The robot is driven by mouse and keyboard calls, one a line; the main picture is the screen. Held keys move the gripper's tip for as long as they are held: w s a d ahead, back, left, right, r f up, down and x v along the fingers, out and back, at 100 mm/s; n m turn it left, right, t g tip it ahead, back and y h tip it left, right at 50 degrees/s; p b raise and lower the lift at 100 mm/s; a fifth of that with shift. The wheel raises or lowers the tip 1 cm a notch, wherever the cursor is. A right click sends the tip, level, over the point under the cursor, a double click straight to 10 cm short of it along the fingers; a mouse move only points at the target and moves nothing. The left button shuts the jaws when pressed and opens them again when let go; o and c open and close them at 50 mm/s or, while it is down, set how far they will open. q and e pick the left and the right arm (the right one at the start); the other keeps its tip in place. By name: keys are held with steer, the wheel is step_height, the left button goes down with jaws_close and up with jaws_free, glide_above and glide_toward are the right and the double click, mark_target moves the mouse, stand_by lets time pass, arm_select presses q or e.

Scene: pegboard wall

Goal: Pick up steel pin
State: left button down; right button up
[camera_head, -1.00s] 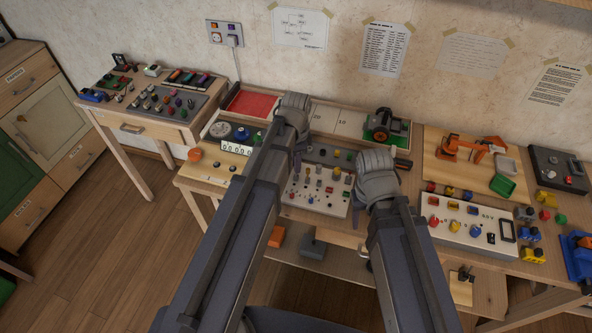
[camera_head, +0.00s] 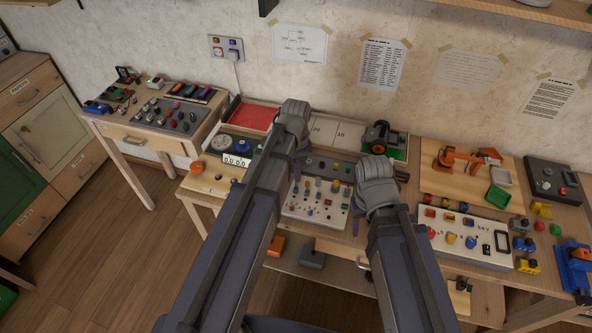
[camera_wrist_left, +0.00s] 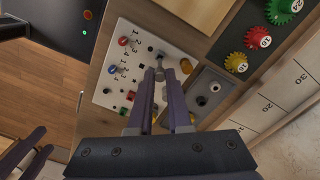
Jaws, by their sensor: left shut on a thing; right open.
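In the left wrist view my left gripper (camera_wrist_left: 159,78) is shut on a small grey steel pin (camera_wrist_left: 159,72), held between the two purple fingertips over the white pegboard panel (camera_wrist_left: 112,75). I cannot tell whether the pin's lower end is in a hole or clear of it. In the head view my left gripper (camera_head: 296,168) is over the back left of the panel (camera_head: 310,214); the pin is too small to make out there. My right gripper (camera_head: 357,222) is open, at the right edge of the panel.
Several coloured pegs stand in the panel. A grey block with holes (camera_wrist_left: 210,92) lies beside it. A white panel with coloured parts (camera_head: 468,238) is at right, a dial box (camera_head: 230,150) at left.

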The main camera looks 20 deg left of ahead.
arm_select(q)
step_height(320, 180, up, 7)
steer(key=p, duration=0.6)
steer(key=shift+r, duration=0.15)
